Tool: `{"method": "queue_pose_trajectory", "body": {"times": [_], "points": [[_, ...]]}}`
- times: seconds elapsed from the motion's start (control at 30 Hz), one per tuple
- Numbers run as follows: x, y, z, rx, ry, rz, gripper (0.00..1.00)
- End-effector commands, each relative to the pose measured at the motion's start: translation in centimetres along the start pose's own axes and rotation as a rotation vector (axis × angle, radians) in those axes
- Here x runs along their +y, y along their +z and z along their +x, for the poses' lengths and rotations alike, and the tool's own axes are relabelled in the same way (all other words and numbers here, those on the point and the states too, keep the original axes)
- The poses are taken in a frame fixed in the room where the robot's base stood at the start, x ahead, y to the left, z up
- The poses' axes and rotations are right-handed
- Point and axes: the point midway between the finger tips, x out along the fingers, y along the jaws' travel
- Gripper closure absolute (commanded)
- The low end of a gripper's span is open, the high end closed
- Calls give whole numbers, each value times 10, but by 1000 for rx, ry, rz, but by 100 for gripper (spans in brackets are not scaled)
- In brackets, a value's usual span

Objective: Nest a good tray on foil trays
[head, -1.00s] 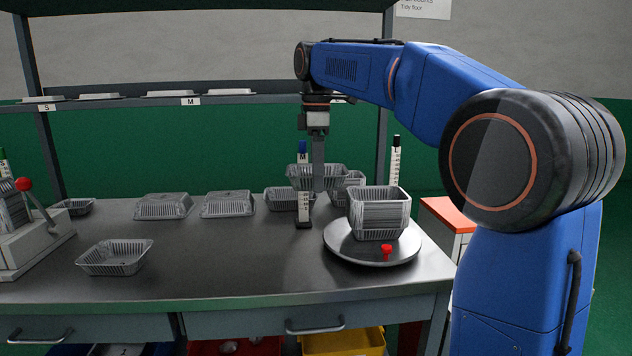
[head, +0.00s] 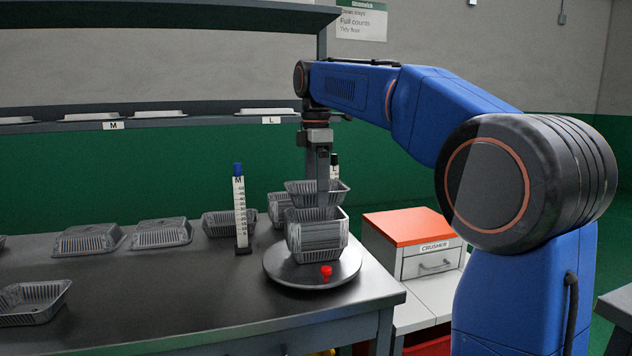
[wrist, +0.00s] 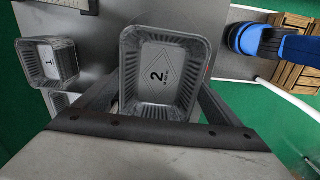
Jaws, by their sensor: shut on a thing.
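My gripper (head: 322,186) is shut on a grey ribbed foil tray (head: 299,194), held upright and roughly level. A tall stack of nested foil trays (head: 315,236) stands on a round turntable (head: 285,275). The held tray is over this stack in the head view. Whether its bottom touches or enters the stack's top is unclear. The wrist view's held tray hides what is under it. Another tray stack (wrist: 45,62) shows left of it.
Several loose trays, one at the left (head: 35,302), lie on the bench. A crusher cabinet (head: 428,250) stands at right. A red knob (head: 326,271) is at the turntable's front.

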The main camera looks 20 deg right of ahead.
Motion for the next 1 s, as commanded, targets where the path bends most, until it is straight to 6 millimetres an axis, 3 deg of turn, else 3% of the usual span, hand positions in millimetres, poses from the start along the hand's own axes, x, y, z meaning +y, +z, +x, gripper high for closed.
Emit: {"method": "queue_pose_trajectory", "body": {"times": [0.5, 1.0], "points": [[0, 0, 33, 0, 0, 0, 32], [0, 0, 36, 0, 0, 0, 32]]}}
